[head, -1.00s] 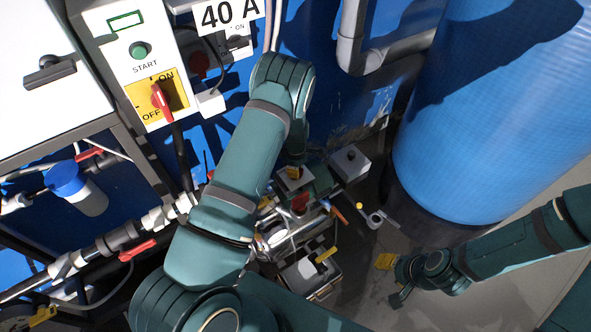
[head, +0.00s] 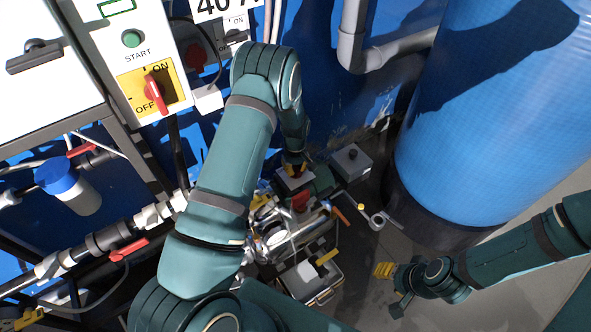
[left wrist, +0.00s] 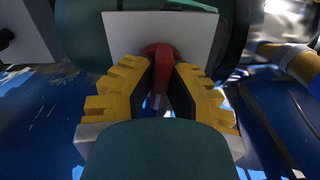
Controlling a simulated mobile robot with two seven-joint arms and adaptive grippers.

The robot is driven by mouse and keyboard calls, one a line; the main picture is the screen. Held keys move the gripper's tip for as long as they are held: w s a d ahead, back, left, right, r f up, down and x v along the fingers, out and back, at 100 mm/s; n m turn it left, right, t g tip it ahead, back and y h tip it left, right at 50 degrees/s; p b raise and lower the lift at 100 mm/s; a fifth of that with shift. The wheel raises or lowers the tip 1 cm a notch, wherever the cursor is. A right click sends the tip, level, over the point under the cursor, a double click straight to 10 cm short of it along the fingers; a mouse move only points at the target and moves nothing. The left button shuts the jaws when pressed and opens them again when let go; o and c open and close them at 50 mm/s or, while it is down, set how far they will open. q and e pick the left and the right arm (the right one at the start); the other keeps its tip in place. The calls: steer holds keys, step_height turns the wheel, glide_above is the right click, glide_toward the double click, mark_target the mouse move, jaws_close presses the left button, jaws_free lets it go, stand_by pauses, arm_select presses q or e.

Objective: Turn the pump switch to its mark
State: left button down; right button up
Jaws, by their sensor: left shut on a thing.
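The pump switch is a red knob (left wrist: 157,62) on a pale plate (left wrist: 200,35), seen in the left wrist view. The yellow-padded fingers of my left gripper (left wrist: 159,88) are shut around the knob, one on each side. The fingers cover part of the knob, and I cannot make out its mark. In the head view, my left gripper (head: 294,166) is at the small pale switch box (head: 294,181) on the green pump (head: 322,181). My right gripper (head: 390,287) is low at the right, empty, with its fingers apart.
A panel with START and a red ON/OFF handle (head: 154,93) stands at upper left. Pipes with red levers (head: 128,250) run along the lower left. A grey box (head: 350,162) sits beside the pump. A large blue tank (head: 480,120) fills the right. Floor near my right gripper is clear.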

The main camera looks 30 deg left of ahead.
mark_target(296, 167)
arm_select(q)
steer(key=m+b, duration=0.1)
steer(key=m, duration=0.2)
steer(key=shift+f+m, duration=0.15)
steer(key=shift+m, duration=0.15)
steer(key=shift+m+b, duration=0.45)
steer(key=shift+m, duration=1.35)
steer(key=c, duration=1)
jaws_free()
steer(key=shift+r, duration=0.25)
step_height(296, 167, up, 12)
steer(key=shift+f, duration=0.15)
